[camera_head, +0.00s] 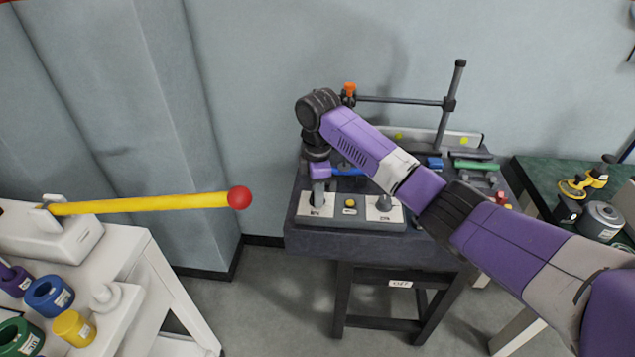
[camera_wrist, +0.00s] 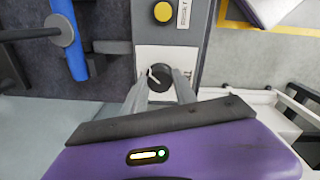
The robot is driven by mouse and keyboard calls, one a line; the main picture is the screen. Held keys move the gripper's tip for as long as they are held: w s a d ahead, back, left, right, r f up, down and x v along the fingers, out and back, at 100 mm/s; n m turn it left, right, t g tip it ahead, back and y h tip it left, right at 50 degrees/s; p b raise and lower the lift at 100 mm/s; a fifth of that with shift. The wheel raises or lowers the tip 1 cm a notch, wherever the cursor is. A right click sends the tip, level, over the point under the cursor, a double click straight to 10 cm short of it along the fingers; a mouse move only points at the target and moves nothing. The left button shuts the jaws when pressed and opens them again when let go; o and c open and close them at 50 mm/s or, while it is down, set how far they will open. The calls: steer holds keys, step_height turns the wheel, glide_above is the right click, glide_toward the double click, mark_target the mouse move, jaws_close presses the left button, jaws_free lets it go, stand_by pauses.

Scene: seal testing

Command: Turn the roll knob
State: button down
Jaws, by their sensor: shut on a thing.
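The roll knob, a small round dark knob (camera_wrist: 158,76), stands on a white square plate on the grey control panel. My gripper (camera_wrist: 160,84) has its two grey fingers on either side of the knob, shut on it. In the head view my gripper (camera_head: 318,192) points down over the left white plate (camera_head: 311,211) of the panel (camera_head: 347,222). There the knob is hidden by the fingers. The knob's turn angle cannot be read.
A yellow button (camera_head: 350,204) sits beside the plate, with a second knob (camera_head: 384,202) to its right. A blue cylinder (camera_wrist: 68,42) lies close by in the wrist view. A post with a crossbar (camera_head: 400,101) stands behind. A yellow lever with a red ball (camera_head: 239,197) juts from the left.

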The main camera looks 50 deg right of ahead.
steer(key=m+p, duration=0.1)
steer(key=m, duration=0.1)
steer(key=m+p, duration=0.1)
steer(key=p, duration=0.1)
steer(key=shift+a+r+m, duration=0.1)
steer(key=shift+r+m, duration=0.1)
steer(key=shift+m, duration=0.2)
steer(key=m+p, duration=0.3)
steer(key=shift+m, duration=0.3)
steer(key=m+p, duration=0.2)
steer(key=m, duration=0.2)
steer(key=shift+f+m, duration=0.1)
steer(key=shift+m, duration=0.2)
steer(key=m+p, duration=0.1)
steer(key=m, duration=0.2)
steer(key=shift+w+m+g+p, duration=0.1)
steer(key=shift+m+g+p, duration=0.2)
steer(key=m, duration=0.6)
steer(key=shift+w+p, duration=0.1)
steer(key=shift+p, duration=0.25)
steer(key=m, duration=0.4)
steer(key=shift+m, duration=1.7)
steer(key=c, duration=1)
jaws_free()
